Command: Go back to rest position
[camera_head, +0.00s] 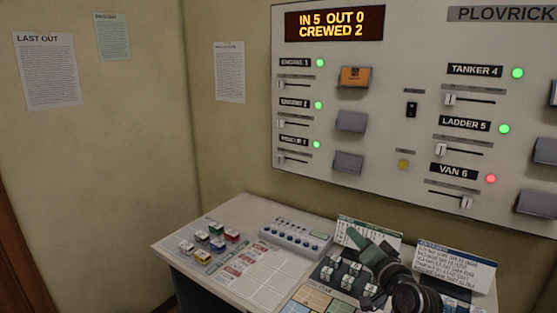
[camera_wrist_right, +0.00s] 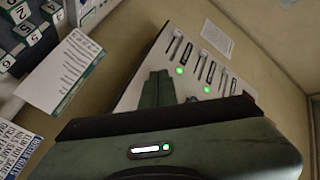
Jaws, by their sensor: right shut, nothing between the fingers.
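My right gripper (camera_head: 354,237) is dark green and shows at the lower right of the head view, over the back of the desk. It is shut and empty, in front of a white card (camera_head: 372,233). Its fingers also show in the right wrist view (camera_wrist_right: 168,90), with the wall panel beyond them. My right arm comes in from the bottom edge. My left gripper is not in view.
The desk (camera_head: 213,277) holds small coloured blocks (camera_head: 208,242), a button box (camera_head: 293,236), white numbered blocks (camera_head: 347,275) and a blue-headed card (camera_head: 455,268). The wall panel (camera_head: 415,40) carries sliders, lamps and card holders. Open air lies left of my arm.

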